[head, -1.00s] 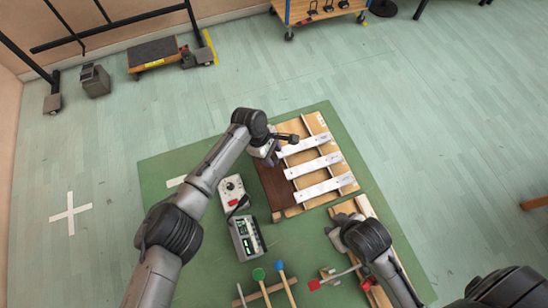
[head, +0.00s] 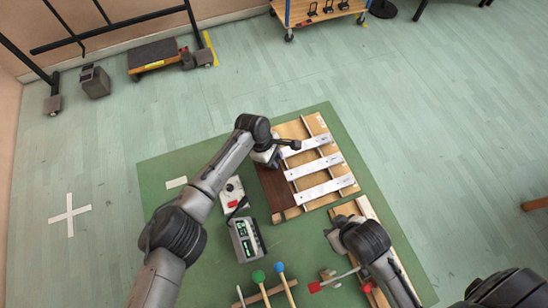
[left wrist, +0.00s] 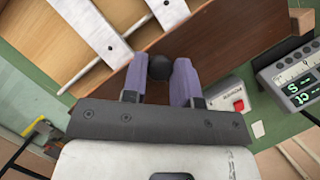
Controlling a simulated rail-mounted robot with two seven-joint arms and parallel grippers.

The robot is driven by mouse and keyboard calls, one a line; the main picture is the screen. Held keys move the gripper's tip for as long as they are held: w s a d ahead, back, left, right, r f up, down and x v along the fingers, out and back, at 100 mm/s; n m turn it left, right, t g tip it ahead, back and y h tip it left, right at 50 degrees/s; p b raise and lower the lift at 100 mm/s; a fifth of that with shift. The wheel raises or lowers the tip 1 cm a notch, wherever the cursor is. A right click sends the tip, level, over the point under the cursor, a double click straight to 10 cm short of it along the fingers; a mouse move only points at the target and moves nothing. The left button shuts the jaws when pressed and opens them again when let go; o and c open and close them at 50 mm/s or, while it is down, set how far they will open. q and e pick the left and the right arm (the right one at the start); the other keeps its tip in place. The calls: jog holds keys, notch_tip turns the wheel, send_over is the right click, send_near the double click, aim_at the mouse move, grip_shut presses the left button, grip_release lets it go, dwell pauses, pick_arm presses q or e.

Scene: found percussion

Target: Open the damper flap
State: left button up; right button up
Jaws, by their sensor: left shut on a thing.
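The wooden frame (head: 318,208) carries three pale metal bars (head: 314,165) on the green mat. A dark brown wooden panel (head: 277,194), apparently the damper flap, lies along the frame's left side. It also shows in the left wrist view (left wrist: 205,28). My left gripper (head: 270,162) is over the panel's far end. In the left wrist view its purple fingers are shut on a round black knob (left wrist: 160,66) at the panel. The fingertips are hidden in the head view. My right gripper (head: 340,228) is near the lower right of the frame; its fingers cannot be made out.
A white box with a red button (head: 233,190) and a grey device with a green display (head: 247,239) stand left of the frame. Green (head: 258,276) and blue (head: 279,267) mallets and a red-headed one (head: 315,287) lie in front. The floor (head: 110,160) on the left is mostly clear.

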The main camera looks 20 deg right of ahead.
aim_at(264, 168)
pick_arm(q)
grip_shut()
jog(key=h+p, duration=0.1)
jog(key=p, duration=0.1)
jog(key=a+r+h+p, duration=0.1)
jog(key=p, duration=0.2)
jog(key=shift+r, duration=0.25)
jog(key=shift+a+r+m+g+h+p, duration=0.25)
jog(key=shift+a+h+p, duration=0.3)
jog(key=shift+h, duration=0.65)
jog(key=shift+a+r+m+h, duration=0.15)
jog(key=shift+a+m+h, duration=0.35)
jog(key=shift+h, duration=0.6)
jog(key=shift+w+a+r, duration=0.1)
jog(key=shift+a, duration=0.1)
